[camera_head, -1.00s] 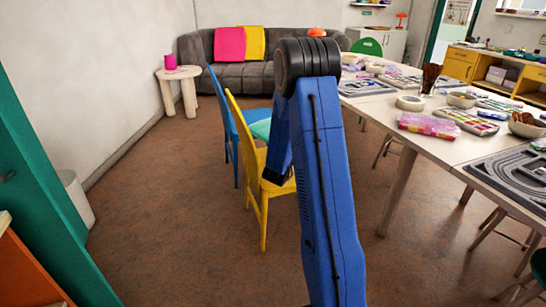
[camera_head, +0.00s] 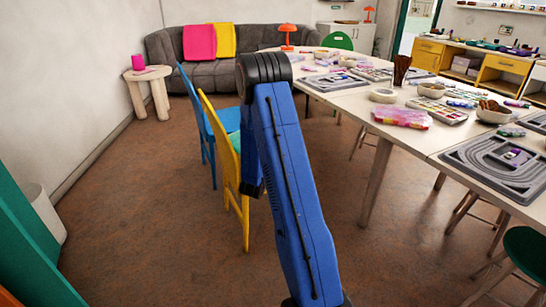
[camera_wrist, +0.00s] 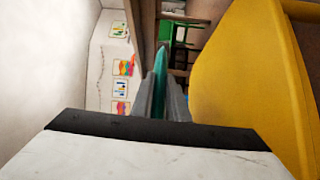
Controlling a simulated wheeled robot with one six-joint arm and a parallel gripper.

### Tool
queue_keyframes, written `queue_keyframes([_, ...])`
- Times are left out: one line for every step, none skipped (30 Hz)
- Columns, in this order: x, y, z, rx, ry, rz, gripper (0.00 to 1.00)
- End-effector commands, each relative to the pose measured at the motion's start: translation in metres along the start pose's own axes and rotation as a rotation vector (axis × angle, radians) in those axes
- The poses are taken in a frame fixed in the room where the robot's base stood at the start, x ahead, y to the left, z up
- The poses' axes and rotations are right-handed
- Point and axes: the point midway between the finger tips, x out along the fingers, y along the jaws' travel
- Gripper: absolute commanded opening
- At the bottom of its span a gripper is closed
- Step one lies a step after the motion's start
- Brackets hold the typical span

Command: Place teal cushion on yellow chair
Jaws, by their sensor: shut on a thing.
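In the wrist view, my gripper (camera_wrist: 162,108) is shut on the teal cushion (camera_wrist: 160,66), which shows edge-on as a thin strip between the fingers. The yellow chair (camera_wrist: 245,75) fills the right of that view, close beside the gripper and apart from the cushion. In the head view, the yellow chair (camera_head: 225,150) stands just left of my blue arm, which hides part of it. A teal patch (camera_head: 228,118) shows behind its back; I cannot tell whether this is the held cushion or something on the blue chair. My fingertips are hidden in the head view.
A blue chair (camera_head: 200,125) stands just behind the yellow one. A long table (camera_head: 400,150) with trays and bowls is on the right. A grey sofa (camera_head: 175,72) and a side table (camera_head: 148,75) are at the back left. The floor left of the chairs is clear.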

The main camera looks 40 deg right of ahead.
Motion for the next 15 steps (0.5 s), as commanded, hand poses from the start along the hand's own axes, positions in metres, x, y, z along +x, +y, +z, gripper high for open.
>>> queue_keyframes([-0.001,-0.008,-0.001,-0.003,0.002,-0.002,0.0])
queue_keyframes([-0.001,-0.011,-0.001,-0.004,0.002,-0.001,0.0])
queue_keyframes([-0.001,-0.015,0.0,-0.004,0.003,-0.002,0.0])
queue_keyframes([-0.001,-0.017,0.0,-0.003,0.003,-0.001,0.0])
queue_keyframes([-0.001,-0.019,0.0,-0.002,0.003,-0.001,0.0])
queue_keyframes([-0.001,-0.019,0.0,-0.001,0.003,0.0,0.0])
queue_keyframes([-0.001,-0.019,-0.001,-0.001,0.003,0.0,0.0])
queue_keyframes([-0.001,-0.019,-0.001,-0.001,0.003,0.0,0.0])
queue_keyframes([-0.001,-0.019,-0.001,-0.001,0.003,0.0,0.0])
queue_keyframes([-0.001,-0.019,-0.001,-0.001,0.004,0.0,0.0])
queue_keyframes([-0.001,-0.019,-0.001,-0.001,0.004,0.0,0.0])
queue_keyframes([-0.001,-0.019,-0.001,-0.001,0.004,0.0,0.21])
queue_keyframes([-0.001,-0.019,-0.001,-0.001,0.004,0.0,0.28])
queue_keyframes([-0.001,-0.019,-0.001,-0.001,0.004,0.0,0.33])
queue_keyframes([-0.001,-0.019,-0.001,-0.001,0.003,0.0,0.33])
